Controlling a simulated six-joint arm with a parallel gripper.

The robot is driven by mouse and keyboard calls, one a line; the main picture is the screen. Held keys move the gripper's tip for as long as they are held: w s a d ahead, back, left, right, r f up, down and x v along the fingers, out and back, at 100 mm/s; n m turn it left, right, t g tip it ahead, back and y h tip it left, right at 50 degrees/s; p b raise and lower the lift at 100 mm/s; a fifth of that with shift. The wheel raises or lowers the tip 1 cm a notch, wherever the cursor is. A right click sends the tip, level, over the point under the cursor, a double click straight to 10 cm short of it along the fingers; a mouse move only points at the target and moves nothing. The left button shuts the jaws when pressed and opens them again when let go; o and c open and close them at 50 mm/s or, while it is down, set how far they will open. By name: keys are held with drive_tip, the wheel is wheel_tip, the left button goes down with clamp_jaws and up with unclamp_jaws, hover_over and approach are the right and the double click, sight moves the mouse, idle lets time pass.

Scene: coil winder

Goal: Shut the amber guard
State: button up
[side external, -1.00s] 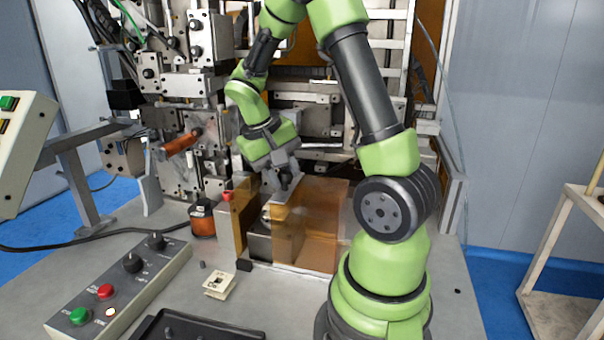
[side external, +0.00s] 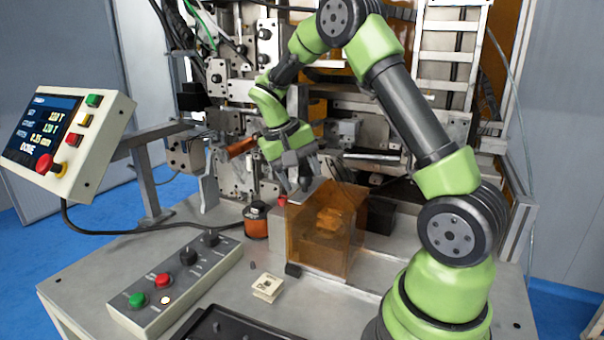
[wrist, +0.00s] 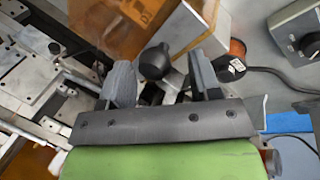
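The amber guard (side external: 303,240), a see-through amber box, stands on the table in front of the machine. Its front and right panels meet at a corner, and an orange shape shows dimly inside. Its amber sheet also shows at the top of the wrist view (wrist: 135,14). My gripper (side external: 304,186) points down at the guard's upper left edge. In the wrist view its two fingers (wrist: 160,80) are apart, with a round black knob (wrist: 153,62) between their tips. A gap shows between the knob and the right finger. Contact with the left finger is unclear.
A copper spool (side external: 256,225) stands left of the guard. A small cream block (side external: 268,287) lies in front. A button box (side external: 175,285) and a black tray (side external: 235,325) fill the front left. A control panel (side external: 65,140) reads DONE.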

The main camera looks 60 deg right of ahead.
drive_tip(key=shift+r, duration=0.1)
drive_tip(key=v, duration=0.9)
drive_tip(key=shift+a+r, duration=0.15)
drive_tip(key=shift+r, duration=0.15)
drive_tip(key=s+a+r+n+t+y, duration=0.3)
drive_tip(key=s+a+t, duration=0.7)
drive_tip(key=s+a, duration=0.5)
drive_tip(key=shift+s+a+n+y, duration=0.4)
drive_tip(key=shift+a+n+y, duration=0.35)
drive_tip(key=shift+n+y, duration=0.2)
drive_tip(key=shift+r, duration=0.1)
drive_tip(key=shift+c, duration=0.2)
idle(0.4)
